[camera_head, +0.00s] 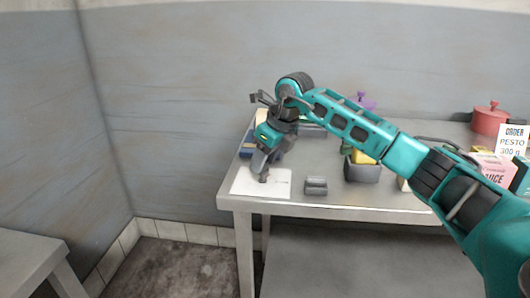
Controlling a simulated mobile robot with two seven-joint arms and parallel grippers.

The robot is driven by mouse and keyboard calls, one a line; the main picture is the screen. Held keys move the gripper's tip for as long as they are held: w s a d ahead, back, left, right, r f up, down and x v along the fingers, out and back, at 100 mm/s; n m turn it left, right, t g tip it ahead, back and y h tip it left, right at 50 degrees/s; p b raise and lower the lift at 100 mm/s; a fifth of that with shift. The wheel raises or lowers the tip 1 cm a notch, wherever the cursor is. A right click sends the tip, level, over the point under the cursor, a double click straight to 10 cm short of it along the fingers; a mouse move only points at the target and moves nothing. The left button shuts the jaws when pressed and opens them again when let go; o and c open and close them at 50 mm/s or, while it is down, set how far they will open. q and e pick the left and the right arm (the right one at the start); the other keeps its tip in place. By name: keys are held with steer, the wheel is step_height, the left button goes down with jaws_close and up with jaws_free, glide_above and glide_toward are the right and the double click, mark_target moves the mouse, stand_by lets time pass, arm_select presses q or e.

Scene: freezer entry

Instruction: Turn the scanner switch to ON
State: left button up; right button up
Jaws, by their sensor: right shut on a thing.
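My right gripper (262,172) reaches down at the left end of the steel table, its arm coming in from the right. It is shut on a small dark thing over a flat white sheet or panel (281,188). The fingers and the gripper's dark body hide most of what is held, so I cannot tell whether it is the scanner switch or which way a switch is set. A small grey block (316,185) sits just right of the white sheet, apart from the gripper. My left gripper is not in view.
On the steel table (340,208), a blue item stands behind my gripper. A grey bin (362,172) with yellow contents is right of centre. Another table (25,258) is at lower left.

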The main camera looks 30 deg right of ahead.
steer(key=m+h+p, duration=0.1)
steer(key=m, duration=0.2)
steer(key=shift+a+r+m+h, duration=0.1)
steer(key=shift+m+h, duration=0.2)
steer(key=shift+m, duration=0.1)
steer(key=m+h, duration=0.1)
steer(key=m, duration=0.1)
steer(key=shift+a+m, duration=0.1)
steer(key=shift+m, duration=0.2)
steer(key=m, duration=0.2)
steer(key=m+h, duration=0.1)
steer(key=m, duration=0.1)
steer(key=shift+a+g+h+p, duration=0.1)
steer(key=shift+g+h+p, duration=0.2)
steer(key=shift+p, duration=0.1)
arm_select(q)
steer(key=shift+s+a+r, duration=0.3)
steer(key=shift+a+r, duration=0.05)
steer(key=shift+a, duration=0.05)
arm_select(e)
steer(key=shift+w+m, duration=0.1)
steer(key=shift+m, duration=0.7)
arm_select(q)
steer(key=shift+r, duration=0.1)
arm_select(e)
steer(key=o, duration=1.1)
steer(key=shift+c, duration=0.2)
